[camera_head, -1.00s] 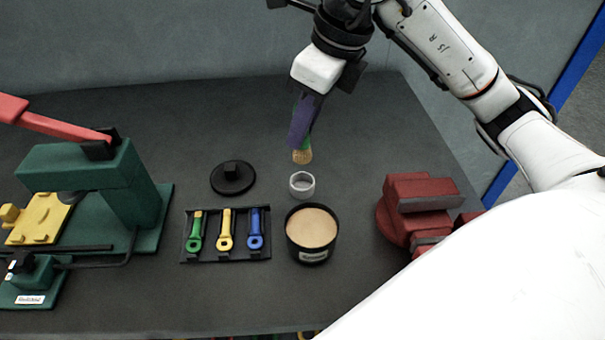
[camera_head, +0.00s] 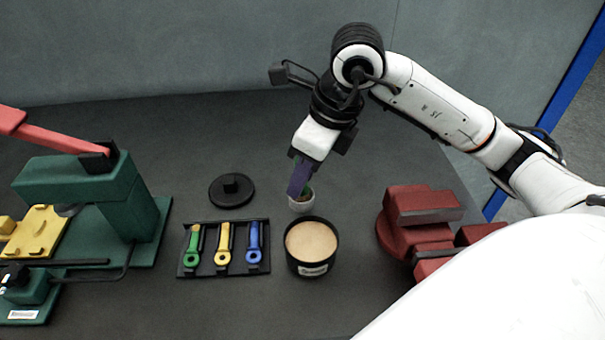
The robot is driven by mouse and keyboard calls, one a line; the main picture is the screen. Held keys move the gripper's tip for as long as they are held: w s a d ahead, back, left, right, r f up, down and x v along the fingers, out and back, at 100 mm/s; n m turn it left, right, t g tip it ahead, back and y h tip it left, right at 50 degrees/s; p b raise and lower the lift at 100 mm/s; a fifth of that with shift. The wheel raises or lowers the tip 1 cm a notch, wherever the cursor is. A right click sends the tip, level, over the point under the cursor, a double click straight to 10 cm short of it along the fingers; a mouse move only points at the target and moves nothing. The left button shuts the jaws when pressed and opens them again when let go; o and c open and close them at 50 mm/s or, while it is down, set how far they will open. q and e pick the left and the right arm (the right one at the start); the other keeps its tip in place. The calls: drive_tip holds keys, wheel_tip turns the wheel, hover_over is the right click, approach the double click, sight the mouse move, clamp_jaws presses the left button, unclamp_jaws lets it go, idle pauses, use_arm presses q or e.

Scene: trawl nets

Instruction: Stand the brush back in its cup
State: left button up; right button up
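My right gripper (camera_head: 300,182) comes down from the back with its purple fingers shut on the brush. A small green part of the brush (camera_head: 308,193) shows beside the fingertips, at the mouth of the small white cup (camera_head: 302,206). The brush's tan bristle end is hidden, and it appears to be inside the cup. The fingers cover most of the brush and part of the cup's rim. I cannot tell whether the brush touches the cup's bottom. My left gripper is not in view.
A black tub with a tan top (camera_head: 311,240) stands just in front of the cup. A black lid (camera_head: 231,190) and a rack (camera_head: 224,270) of green, yellow and blue tools lie left. A red vise (camera_head: 412,220) stands right, a green press (camera_head: 110,200) far left.

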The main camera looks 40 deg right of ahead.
drive_tip(key=shift+o, duration=1.2)
drive_tip(key=shift+r, duration=0.25)
drive_tip(key=p+v, duration=0.1)
drive_tip(key=v, duration=1)
drive_tip(key=shift+r, duration=0.4)
drive_tip(key=shift+s+d, duration=0.15)
drive_tip(key=shift+s, duration=0.05)
